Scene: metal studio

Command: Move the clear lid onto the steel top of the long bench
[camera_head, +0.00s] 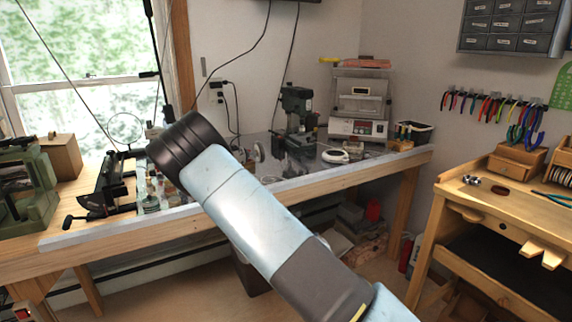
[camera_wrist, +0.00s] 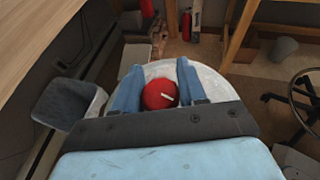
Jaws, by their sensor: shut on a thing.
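The clear lid (camera_wrist: 216,84) shows in the wrist view as a pale, see-through disc with a round red knob on it. My gripper (camera_wrist: 159,82) has its two blue fingers on either side of the knob and is shut on it. The lid is held up with the floor seen beyond it. In the head view, the long bench's grey steel top (camera_head: 300,172) runs along the wall and window. My arm crosses in front of its middle and covers part of it. My gripper and the lid do not show in the head view.
A wooden workbench (camera_head: 510,205) stands at right. The wrist view shows a bin (camera_wrist: 66,102) on the left and a wheeled stool (camera_wrist: 308,95) on the right.

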